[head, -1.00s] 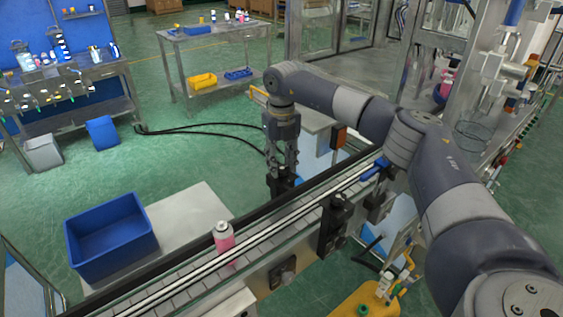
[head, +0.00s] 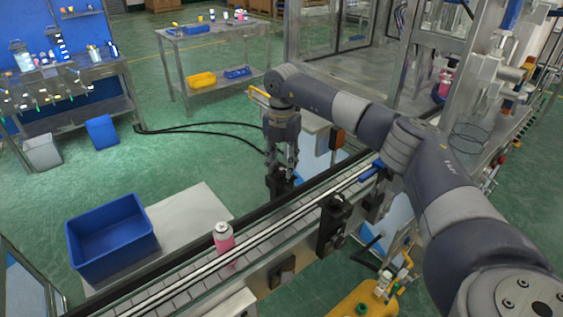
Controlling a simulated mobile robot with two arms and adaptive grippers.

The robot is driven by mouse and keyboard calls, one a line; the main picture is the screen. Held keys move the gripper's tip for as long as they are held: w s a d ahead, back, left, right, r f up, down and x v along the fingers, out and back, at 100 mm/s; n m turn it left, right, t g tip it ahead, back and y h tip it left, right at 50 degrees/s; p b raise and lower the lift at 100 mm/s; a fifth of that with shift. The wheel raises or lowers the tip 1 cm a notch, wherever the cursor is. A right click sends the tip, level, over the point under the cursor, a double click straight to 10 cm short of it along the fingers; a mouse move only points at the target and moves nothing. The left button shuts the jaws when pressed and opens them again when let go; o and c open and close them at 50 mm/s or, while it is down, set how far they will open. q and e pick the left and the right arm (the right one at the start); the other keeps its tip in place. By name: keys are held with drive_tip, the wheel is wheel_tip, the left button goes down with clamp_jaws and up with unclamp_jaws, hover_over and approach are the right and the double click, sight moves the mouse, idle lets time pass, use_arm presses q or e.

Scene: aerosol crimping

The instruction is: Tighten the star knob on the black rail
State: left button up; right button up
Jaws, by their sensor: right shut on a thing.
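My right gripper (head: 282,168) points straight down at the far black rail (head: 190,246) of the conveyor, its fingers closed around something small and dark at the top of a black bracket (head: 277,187). The grip is on the star knob, but the fingers hide the knob, so its shape and how tight it sits cannot be told. My left gripper is not in view.
A pink can with a white top (head: 224,238) stands upright on the conveyor belt (head: 172,284). A blue bin (head: 110,240) sits on a pale table (head: 190,212) behind the rail. A black sensor block (head: 333,222) stands on the near rail. A yellow tank (head: 358,302) is at the front.

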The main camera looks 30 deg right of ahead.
sight(283, 168)
drive_tip(key=m, duration=0.4)
drive_tip(key=shift+m, duration=0.3)
drive_tip(key=shift+s+m+p, duration=0.1)
drive_tip(key=shift+m+p, duration=0.35)
drive_tip(key=shift+m, duration=1.15)
drive_tip(key=o, duration=1.1)
wheel_tip(283, 168, up, 12)
